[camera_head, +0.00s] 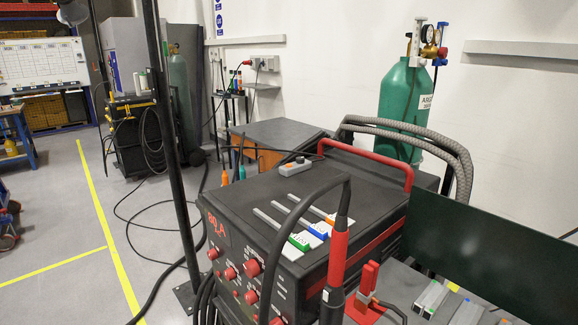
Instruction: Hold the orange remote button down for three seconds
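A small grey remote box (294,167) lies at the back left of the top of the black and red welding machine (265,200). A small orange button (300,160) shows on its upper face. The button is too small here to tell whether it is pressed. A dark cable runs from the box toward the right. Neither of my grippers shows in this view, and nothing touches the remote.
Three flat strips with green (300,241), blue and orange ends lie on the machine top, before a red handle (366,160). A red and black torch (338,260) rises in front. A green gas cylinder (404,105) stands behind. A dark panel (490,250) blocks the right.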

